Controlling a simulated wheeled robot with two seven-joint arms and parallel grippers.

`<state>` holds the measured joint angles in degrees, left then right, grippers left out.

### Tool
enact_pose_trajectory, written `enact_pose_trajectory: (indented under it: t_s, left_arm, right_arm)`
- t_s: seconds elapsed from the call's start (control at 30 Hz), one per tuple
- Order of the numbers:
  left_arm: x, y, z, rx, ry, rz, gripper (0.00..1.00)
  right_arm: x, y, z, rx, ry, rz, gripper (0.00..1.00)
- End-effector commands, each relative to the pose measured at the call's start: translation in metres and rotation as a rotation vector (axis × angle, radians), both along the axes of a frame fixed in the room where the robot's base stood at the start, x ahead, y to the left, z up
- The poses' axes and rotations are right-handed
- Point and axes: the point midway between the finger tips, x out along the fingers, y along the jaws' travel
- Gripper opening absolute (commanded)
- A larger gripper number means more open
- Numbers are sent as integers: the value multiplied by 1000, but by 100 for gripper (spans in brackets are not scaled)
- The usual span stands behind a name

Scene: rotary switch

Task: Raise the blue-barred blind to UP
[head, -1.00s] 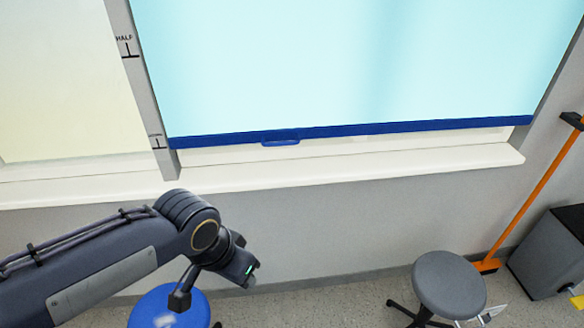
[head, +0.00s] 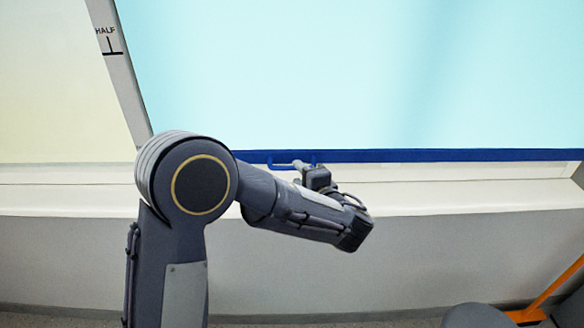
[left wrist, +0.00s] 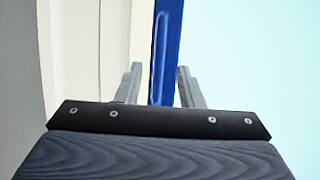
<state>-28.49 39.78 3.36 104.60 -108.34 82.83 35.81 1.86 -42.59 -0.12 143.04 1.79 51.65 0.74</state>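The light-blue blind (head: 330,80) hangs low, with its blue bar (head: 450,155) just above the window sill. A small blue handle (head: 275,162) is on the bar, partly hidden by my gripper in the head view. My left gripper (head: 298,165) is at this handle. In the left wrist view the two fingers of my left gripper (left wrist: 160,85) stand apart, one on each side of the blue bar (left wrist: 168,40), with gaps showing beside it. Whether the fingertips touch the handle is hard to tell. My right gripper is not in view.
A post (head: 118,70) marked HALF stands left of the blind, beside a cream blind (head: 45,90). The white sill (head: 470,197) runs below the bar. A grey stool (head: 470,316) and an orange pole (head: 555,285) are at the lower right.

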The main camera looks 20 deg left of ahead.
Motion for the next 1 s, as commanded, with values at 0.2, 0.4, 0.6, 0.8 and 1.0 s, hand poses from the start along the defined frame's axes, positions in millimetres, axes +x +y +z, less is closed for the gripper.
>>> enact_pose_trajectory:
  t_s: [0.2,0.4,0.6,0.8,1.0]
  left_arm:
    - [26,22,-5,0,3,5,34]
    - [35,30,-8,-1,2,3,34]
    - [36,30,-9,0,2,2,34]
    - [36,30,-9,-1,3,2,13]
    - [36,30,-9,-1,3,2,0]
  right_arm:
    - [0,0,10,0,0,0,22]
    - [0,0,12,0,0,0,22]
    - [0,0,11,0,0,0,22]
    - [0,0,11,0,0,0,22]
    - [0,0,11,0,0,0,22]
